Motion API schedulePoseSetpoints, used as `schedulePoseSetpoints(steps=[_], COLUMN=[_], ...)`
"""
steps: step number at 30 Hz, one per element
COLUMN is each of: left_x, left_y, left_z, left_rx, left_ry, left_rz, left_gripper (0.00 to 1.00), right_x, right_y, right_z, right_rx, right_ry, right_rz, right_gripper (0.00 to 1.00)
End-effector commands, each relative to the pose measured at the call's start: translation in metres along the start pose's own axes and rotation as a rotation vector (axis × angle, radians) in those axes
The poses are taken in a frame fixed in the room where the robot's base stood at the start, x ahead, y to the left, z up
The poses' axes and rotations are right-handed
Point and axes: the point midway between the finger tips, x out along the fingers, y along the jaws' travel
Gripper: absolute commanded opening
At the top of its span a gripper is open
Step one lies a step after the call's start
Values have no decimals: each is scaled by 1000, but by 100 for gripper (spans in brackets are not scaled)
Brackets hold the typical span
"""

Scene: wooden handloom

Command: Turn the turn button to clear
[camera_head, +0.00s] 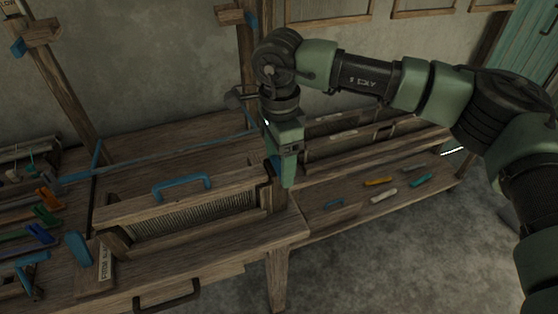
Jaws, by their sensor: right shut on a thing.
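My right gripper (287,184) points down at the right end of the wooden beater frame (160,193), on top of a short wooden post (280,200). Its green fingers are shut on a small part there, which they mostly hide. A bit of blue (274,166) shows at the left of the fingers; it looks like the turn button, but its angle cannot be told. My left gripper is not in view.
Blue, green and orange pieces lie at the far left. A low shelf (350,207) at the right holds several coloured shuttle-like pieces. Grey floor lies open at front right.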

Motion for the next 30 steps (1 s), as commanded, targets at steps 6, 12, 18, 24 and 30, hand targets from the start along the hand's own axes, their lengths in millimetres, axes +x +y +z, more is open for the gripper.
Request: schedulePoseSetpoints(steps=[6,12,18,24,30], left_x=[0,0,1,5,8], left_y=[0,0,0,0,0], left_z=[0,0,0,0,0], left_rx=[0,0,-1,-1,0], left_ry=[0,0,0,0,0], left_rz=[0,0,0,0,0], left_gripper=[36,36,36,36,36], right_x=[-2,-1,-5,-34,-66], right_y=[-2,-1,-1,-2,-1], right_z=[-1,0,0,0,0], right_rx=[-1,0,0,1,1], right_ry=[1,0,0,0,0], right_rz=[-7,-4,-4,-7,-6], right_gripper=[86,91,91,91,91])
